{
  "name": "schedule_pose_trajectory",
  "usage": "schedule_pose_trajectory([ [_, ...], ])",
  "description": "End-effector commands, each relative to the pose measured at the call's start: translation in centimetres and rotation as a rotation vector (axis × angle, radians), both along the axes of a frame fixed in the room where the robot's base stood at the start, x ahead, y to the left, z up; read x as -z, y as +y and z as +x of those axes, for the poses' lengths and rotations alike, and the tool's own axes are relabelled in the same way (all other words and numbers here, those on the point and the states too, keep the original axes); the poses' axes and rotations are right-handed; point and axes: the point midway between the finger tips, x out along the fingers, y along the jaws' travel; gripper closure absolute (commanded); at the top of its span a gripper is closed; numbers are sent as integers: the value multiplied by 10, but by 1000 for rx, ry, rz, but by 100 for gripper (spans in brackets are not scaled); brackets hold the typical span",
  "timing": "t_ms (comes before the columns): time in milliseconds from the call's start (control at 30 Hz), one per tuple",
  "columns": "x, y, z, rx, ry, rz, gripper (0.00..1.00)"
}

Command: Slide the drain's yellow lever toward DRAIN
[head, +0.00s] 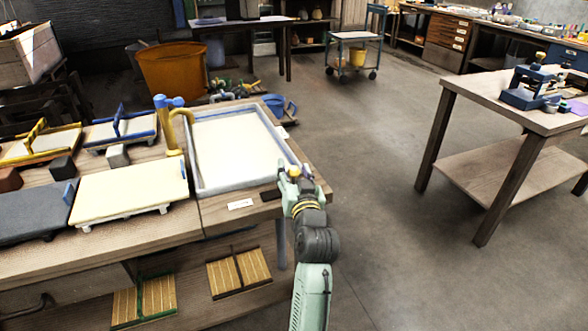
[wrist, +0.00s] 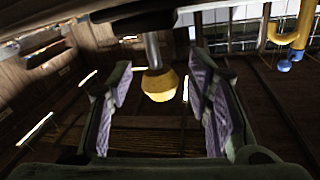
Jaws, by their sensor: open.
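The drain's lever shows in the wrist view as a yellow knob (wrist: 159,86) on a grey metal stem. In the head view the yellow knob (head: 294,171) shows at the front right corner of the white vat. My gripper (wrist: 160,100) is open, with a purple-padded finger on each side of the knob. A gap shows between the knob and each pad. In the head view my gripper (head: 292,178) is at that vat corner. The DRAIN marking cannot be made out.
The pale vat (head: 194,165) with a grey-blue rim stands on the wooden table. A yellow tap with a blue handle (head: 170,101) rises at its left. Framed moulds (head: 130,190) lie further left. Open floor lies right of the table, before another wooden table (head: 500,95).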

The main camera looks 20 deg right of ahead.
Motion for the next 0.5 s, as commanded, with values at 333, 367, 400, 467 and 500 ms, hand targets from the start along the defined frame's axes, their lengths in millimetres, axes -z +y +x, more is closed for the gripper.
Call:
schedule_pose_trajectory([
  [333,0,0,1,0,0,0,60],
  [367,0,0,1,0,-1,0,62],
  [400,0,0,1,0,0,0,65],
  [467,0,0,1,0,-1,0,69],
  [500,0,0,1,0,-1,0,72],
])
